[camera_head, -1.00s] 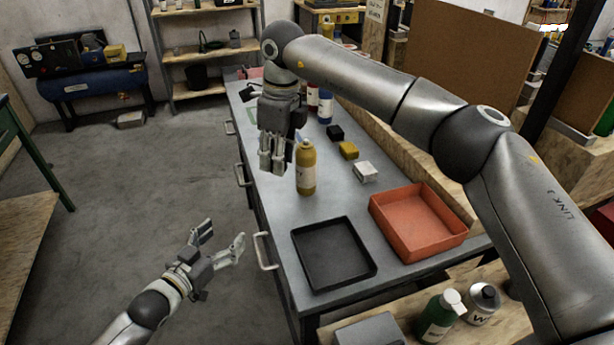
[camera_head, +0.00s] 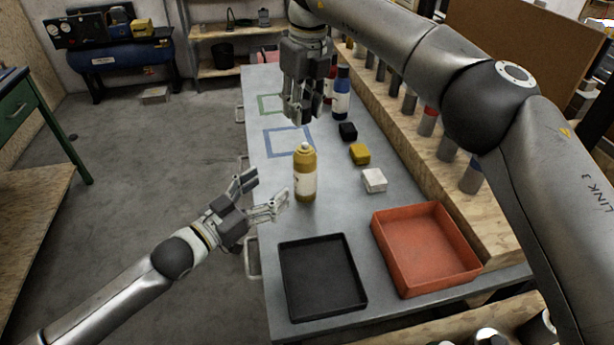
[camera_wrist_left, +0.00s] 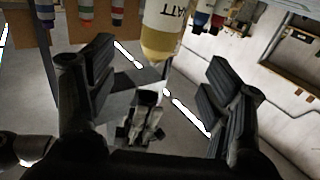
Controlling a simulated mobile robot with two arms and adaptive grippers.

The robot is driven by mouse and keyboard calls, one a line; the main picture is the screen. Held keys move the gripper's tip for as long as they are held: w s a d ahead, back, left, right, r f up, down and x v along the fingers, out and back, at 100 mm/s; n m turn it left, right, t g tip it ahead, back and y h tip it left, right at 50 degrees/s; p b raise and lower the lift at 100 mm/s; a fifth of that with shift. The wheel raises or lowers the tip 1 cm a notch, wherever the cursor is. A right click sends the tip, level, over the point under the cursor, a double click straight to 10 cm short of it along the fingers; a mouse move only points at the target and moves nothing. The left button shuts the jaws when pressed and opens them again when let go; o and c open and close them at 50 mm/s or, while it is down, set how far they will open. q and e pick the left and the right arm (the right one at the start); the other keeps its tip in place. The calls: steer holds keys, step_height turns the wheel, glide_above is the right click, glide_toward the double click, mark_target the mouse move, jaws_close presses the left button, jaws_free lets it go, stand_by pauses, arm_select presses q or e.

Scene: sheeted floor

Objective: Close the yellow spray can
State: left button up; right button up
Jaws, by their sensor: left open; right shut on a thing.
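The yellow spray can (camera_head: 305,172) stands upright on the grey workbench, with its pale nozzle uncovered on top. It also shows upside down in the left wrist view (camera_wrist_left: 165,35), between and beyond the fingers. My left gripper (camera_head: 262,195) is open just left of the can, apart from it, with its fingers pointing toward it. The fingers also show wide apart in the left wrist view (camera_wrist_left: 150,95). My right gripper (camera_head: 303,112) hangs pointing down, above and beyond the can in the picture. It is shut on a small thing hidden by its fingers.
A black tray (camera_head: 322,312) and a red tray (camera_head: 475,262) lie nearer. Black (camera_head: 347,131), yellow (camera_head: 359,154) and white (camera_head: 374,181) blocks lie right of the can. A blue bottle (camera_head: 341,98) stands farther back. Blue (camera_head: 268,142) and green outlines mark the bench.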

mark_target(297, 168)
steer(key=shift+w+d+f, duration=0.1)
steer(key=shift+d, duration=0.05)
arm_select(q)
steer(key=x, duration=1.1)
steer(key=shift+w+d+f, duration=0.1)
steer(key=shift+w+d, duration=0.1)
arm_select(e)
steer(key=shift+w+d, duration=0.15)
arm_select(q)
steer(key=shift+w+d, duration=0.35)
steer(key=c, duration=1.5)
steer(key=shift+c, duration=0.2)
arm_select(e)
steer(key=shift+f, duration=2.5)
steer(key=shift+f, duration=0.1)
steer(key=shift+f, duration=0.8)
steer(key=shift+f, duration=0.65)
